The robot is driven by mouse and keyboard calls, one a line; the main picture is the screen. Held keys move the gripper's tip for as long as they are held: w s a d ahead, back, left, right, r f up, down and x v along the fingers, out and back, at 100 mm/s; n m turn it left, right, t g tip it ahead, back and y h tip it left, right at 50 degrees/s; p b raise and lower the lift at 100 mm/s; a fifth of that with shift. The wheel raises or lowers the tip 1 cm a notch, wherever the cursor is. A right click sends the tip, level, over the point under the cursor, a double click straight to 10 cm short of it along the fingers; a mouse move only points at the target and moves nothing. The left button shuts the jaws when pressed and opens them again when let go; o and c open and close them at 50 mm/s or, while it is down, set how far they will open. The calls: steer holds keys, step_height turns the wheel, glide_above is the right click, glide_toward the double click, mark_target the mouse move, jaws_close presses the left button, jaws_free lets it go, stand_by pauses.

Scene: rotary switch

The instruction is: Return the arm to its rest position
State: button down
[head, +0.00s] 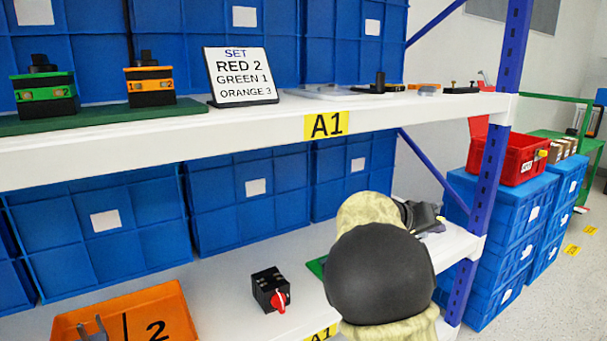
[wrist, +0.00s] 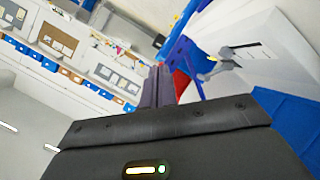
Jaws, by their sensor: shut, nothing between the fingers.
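My arm shows at the lower right of the head view, in front of the lower shelf. My gripper's dark body is partly hidden behind my arm. In the wrist view my gripper (wrist: 158,86) has its two fingers together with nothing between them. A black switch box with a red knob (head: 279,301) stands on the lower shelf, left of my arm and apart from it. A green switch (head: 43,93) and an orange switch (head: 150,87) stand on the upper shelf. A sign (head: 240,76) beside them reads SET RED 2, GREEN 1, ORANGE 3.
The white upper shelf (head: 220,122) and a blue upright (head: 497,150) border my arm's space. An orange tray (head: 170,303) lies at lower left. Blue bins (head: 235,225) line the back. A red crate (head: 510,158) sits on stacked blue boxes at right. Floor shows at far right.

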steer(key=s+a+r+n+y+p, duration=0.1)
steer(key=s+a+r+y+p, duration=0.3)
steer(key=s+r+p, duration=0.5)
steer(key=s+a+r+n+g+y+p, duration=0.1)
steer(key=s+a+r+y+p, duration=0.3)
steer(key=p, duration=2.3)
steer(key=s+a+r+n+g+y+p, duration=0.1)
steer(key=s+a+r+y+p, duration=0.3)
steer(key=s+r+p, duration=1)
steer(key=a+r+n+p, duration=0.1)
steer(key=a+r+p, duration=0.2)
steer(key=r, duration=0.4)
steer(key=shift+s+r+p, duration=0.15)
steer(key=shift+r+p, duration=0.15)
steer(key=shift+p, duration=0.2)
